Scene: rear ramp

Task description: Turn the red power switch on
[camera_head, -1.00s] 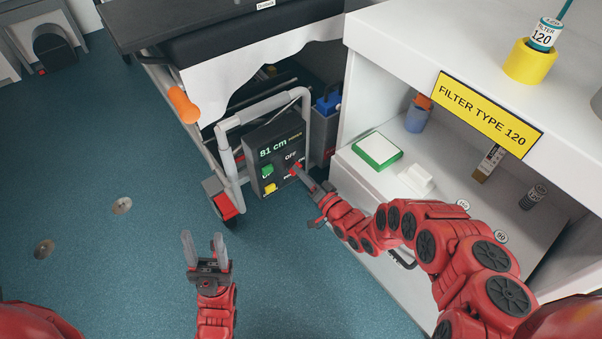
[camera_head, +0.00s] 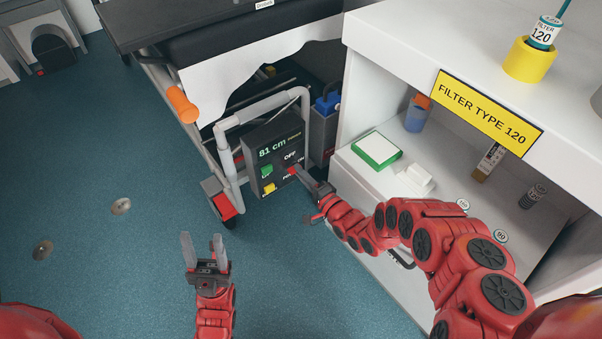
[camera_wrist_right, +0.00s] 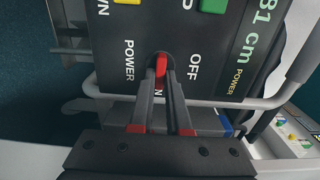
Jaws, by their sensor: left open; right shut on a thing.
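The red power switch (camera_head: 292,171) is a small red lever on the dark control panel (camera_head: 264,172) under the stretcher. It also shows in the right wrist view (camera_wrist_right: 161,66), beside the word OFF, with the word ON partly hidden between my fingers. My right gripper (camera_head: 298,171) is at the panel, its two fingers (camera_wrist_right: 161,80) shut on the switch, one on each side. I cannot tell for sure which way the lever is tipped. My left gripper (camera_head: 203,241) is open and empty over the blue floor, in front of the panel.
A green button (camera_head: 267,171) and a yellow button (camera_head: 269,188) sit left of the switch. A grey tube frame (camera_head: 228,150) surrounds the panel. A white cabinet (camera_head: 350,95) stands close on the right.

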